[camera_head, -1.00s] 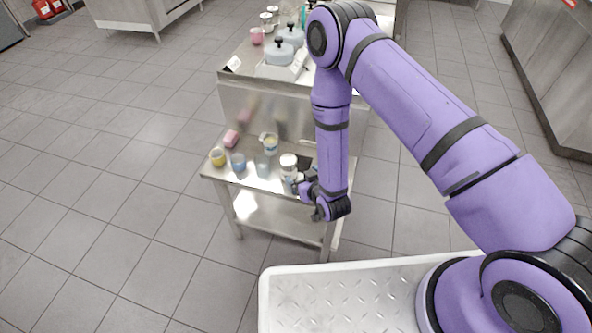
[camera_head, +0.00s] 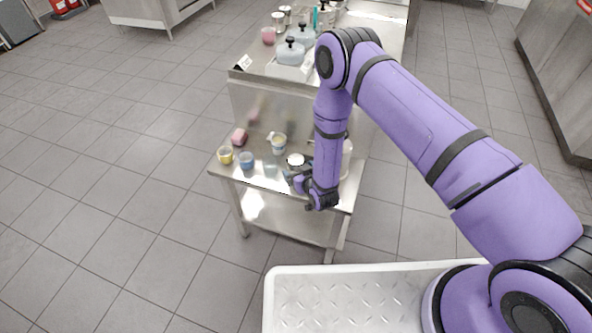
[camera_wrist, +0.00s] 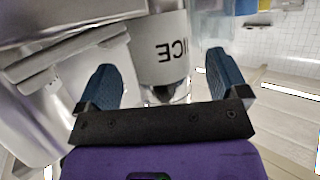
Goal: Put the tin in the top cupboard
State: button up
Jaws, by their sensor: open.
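A light tin (camera_head: 296,160) with a white lid stands upright at the right part of the low steel table. In the wrist view the tin (camera_wrist: 163,48) shows dark letters that include "ICE", upside down in the picture. My gripper (camera_head: 300,184) is at the tin's near side, low over the table's front edge. In the wrist view my gripper (camera_wrist: 163,80) is open, with one blue finger on each side of the tin's lower picture area. I cannot tell whether the fingers touch it. No cupboard is clearly recognisable.
The low table (camera_head: 262,183) also bears a yellow cup (camera_head: 226,155), a blue cup (camera_head: 247,160), a pink block (camera_head: 239,137) and a pale cup (camera_head: 279,143). A taller steel counter behind holds a tray with grey-lidded containers (camera_head: 291,52). Floor left is clear.

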jog(key=shift+w+a+f, duration=0.2)
jog(key=shift+w+a, duration=0.05)
jog(key=shift+w, duration=0.25)
jog(key=shift+r, duration=0.1)
jog(key=c, duration=1.3)
